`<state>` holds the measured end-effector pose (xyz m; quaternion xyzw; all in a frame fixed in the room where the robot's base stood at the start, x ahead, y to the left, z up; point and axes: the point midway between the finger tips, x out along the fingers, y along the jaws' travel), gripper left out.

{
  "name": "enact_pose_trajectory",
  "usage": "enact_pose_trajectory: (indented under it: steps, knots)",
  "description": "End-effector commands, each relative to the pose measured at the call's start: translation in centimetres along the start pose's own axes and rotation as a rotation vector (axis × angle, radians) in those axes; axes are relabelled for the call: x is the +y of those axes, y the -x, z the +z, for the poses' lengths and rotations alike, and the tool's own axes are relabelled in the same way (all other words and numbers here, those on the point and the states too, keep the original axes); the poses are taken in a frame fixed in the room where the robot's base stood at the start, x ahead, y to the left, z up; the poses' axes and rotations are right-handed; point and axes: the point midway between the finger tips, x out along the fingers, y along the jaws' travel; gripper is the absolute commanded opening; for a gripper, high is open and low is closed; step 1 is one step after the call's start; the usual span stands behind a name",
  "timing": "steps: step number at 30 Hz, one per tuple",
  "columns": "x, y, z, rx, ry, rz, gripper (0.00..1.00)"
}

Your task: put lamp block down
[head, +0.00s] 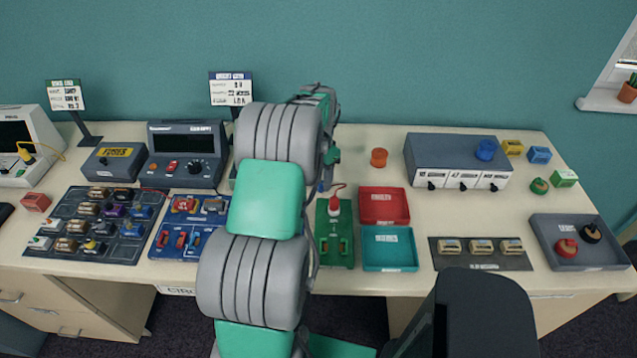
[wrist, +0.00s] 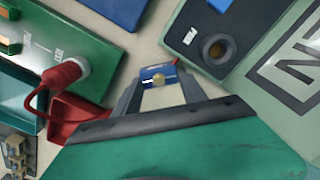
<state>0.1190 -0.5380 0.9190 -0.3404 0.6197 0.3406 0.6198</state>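The lamp block (wrist: 158,77) is small and blue with a pale yellowish round piece on its face. In the wrist view it sits between the two fingertips of my gripper (wrist: 159,80), which is shut on it. The fingers touch its two sides. Pale tabletop shows around it; I cannot tell how high the block is above it. In the head view my arm hides the gripper and the block.
A green board (head: 335,235) with a red plug and cable stands right of my arm, beside a red tray (head: 384,206) and a teal tray (head: 389,248). A dark unit with a round socket (wrist: 205,40) is near the block. A blue board (head: 186,238) lies left.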

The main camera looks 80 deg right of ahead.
Motion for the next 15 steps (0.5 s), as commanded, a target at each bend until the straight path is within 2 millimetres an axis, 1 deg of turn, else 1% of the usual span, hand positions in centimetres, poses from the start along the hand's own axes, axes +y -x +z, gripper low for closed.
enact_pose_trajectory:
  steps: [1,12,13,14,15]
  knots:
    - [-0.01,0.02,-0.01,0.000,0.000,0.000,0.39]
    - [-0.01,0.05,-0.01,0.000,0.000,0.000,0.08]
    - [-0.02,0.07,-0.02,0.001,0.000,-0.001,0.08]
    - [-0.02,0.07,-0.02,0.001,0.000,-0.001,0.04]
    - [-0.02,0.07,-0.02,0.001,0.000,-0.001,0.02]
